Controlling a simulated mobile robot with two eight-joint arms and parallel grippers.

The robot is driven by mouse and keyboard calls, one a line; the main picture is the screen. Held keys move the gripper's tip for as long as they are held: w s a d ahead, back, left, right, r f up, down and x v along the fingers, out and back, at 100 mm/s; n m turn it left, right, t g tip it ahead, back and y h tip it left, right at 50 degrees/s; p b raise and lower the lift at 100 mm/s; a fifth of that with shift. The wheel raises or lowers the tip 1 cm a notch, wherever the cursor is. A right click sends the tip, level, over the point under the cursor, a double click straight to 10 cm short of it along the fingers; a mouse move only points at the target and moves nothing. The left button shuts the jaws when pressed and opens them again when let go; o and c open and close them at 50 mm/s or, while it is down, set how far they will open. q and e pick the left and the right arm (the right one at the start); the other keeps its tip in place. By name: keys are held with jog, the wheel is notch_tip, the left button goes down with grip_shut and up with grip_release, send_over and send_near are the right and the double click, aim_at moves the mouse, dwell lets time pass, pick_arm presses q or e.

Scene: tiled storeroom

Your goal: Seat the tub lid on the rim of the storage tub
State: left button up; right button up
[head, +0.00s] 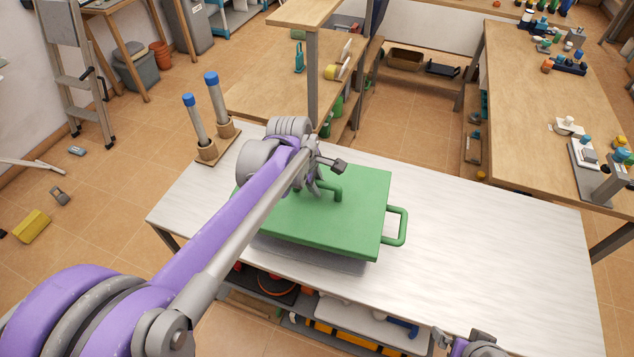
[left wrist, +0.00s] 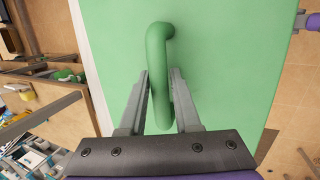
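The green tub lid (head: 360,205) is a flat slab with a raised bar handle (head: 334,188). It is over the white-topped table, and I cannot clearly separate its edge from the storage tub below. A green loop handle (head: 398,226) sticks out at the right side. My left gripper (head: 319,187) is over the lid at its bar handle. In the left wrist view its fingers (left wrist: 160,95) straddle the handle (left wrist: 160,55), with a gap visible on the left side. My right gripper (head: 468,344) is only partly visible at the bottom edge, and its fingers are unclear.
The white table (head: 480,250) has free room on the right. A wooden rack with two blue-capped tubes (head: 214,95) stands at its back left corner. A wooden bench (head: 540,110) with small parts is at the right. Bins and tools fill the shelf below.

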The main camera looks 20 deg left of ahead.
pick_arm(q)
jog(key=o, duration=0.3)
jog(key=shift+o, duration=0.2)
jog(key=v, duration=1.1)
jog(key=shift+p, duration=0.35)
jog(key=shift+f, duration=0.1)
jog(key=m, duration=0.9)
send_near(308, 203)
jog(key=shift+t+y, duration=0.3)
jog(key=shift+t, duration=0.1)
jog(key=s+d, duration=0.4)
jog(key=s, duration=0.1)
jog(key=s+d+f+m+t, duration=0.1)
jog(key=s+d+f+m, duration=0.1)
jog(key=s+f+m, duration=0.5)
jog(key=s+m, duration=0.2)
jog(key=m, duration=0.1)
jog(key=shift+f+y+p, duration=0.3)
jog(key=shift+f+p, duration=0.05)
